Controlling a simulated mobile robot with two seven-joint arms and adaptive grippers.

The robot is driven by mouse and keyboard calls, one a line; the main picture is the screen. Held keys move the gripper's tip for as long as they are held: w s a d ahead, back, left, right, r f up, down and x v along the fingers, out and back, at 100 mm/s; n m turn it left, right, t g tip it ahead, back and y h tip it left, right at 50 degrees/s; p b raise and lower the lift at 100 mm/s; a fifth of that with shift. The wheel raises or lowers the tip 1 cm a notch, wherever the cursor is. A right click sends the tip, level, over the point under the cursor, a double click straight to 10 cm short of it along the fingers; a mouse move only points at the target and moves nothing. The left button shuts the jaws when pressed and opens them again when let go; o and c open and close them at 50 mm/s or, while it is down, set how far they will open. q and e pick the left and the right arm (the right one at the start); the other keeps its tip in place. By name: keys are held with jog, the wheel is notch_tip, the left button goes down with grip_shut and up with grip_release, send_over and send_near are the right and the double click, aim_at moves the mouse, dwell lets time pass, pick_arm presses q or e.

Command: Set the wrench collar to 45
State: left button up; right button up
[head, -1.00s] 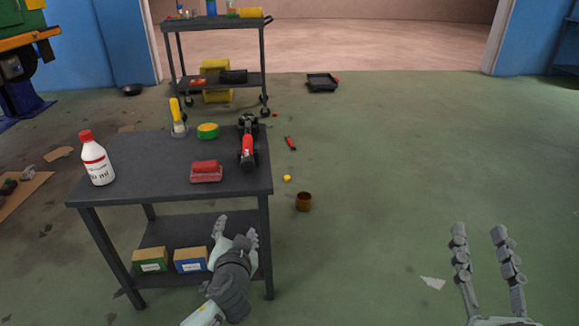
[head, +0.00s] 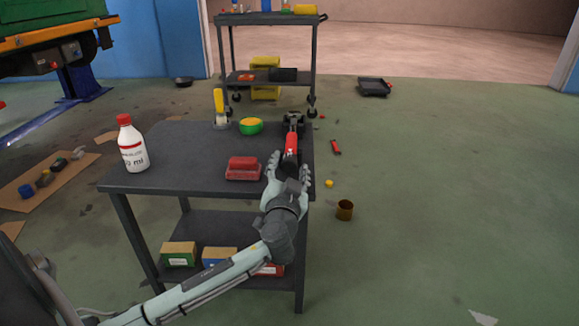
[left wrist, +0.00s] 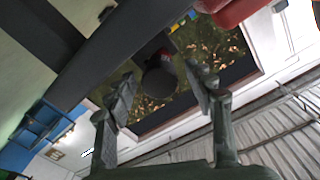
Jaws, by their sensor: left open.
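The wrench (head: 291,145), a red and black tool, lies along the right side of the dark table with its black end pointing away. My left gripper (head: 289,166) is at the table's right front edge, its fingers open on either side of the wrench's near end. In the left wrist view a dark round end (left wrist: 160,80) with a bit of red shows between the two spread fingers. I cannot tell if they touch it. Collar markings are too small to read. My right gripper is not in view.
On the table (head: 165,178) stand a white bottle with red cap (head: 132,145), a red block (head: 243,168), a green and yellow round item (head: 251,126) and a yellow-handled tool (head: 219,105). A brown cup (head: 344,210) is on the floor. A cart (head: 270,75) stands behind.

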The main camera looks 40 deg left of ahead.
pick_arm(q)
jog(key=shift+w, duration=0.15)
jog(key=shift+c, duration=0.6)
jog(key=c, duration=1.1)
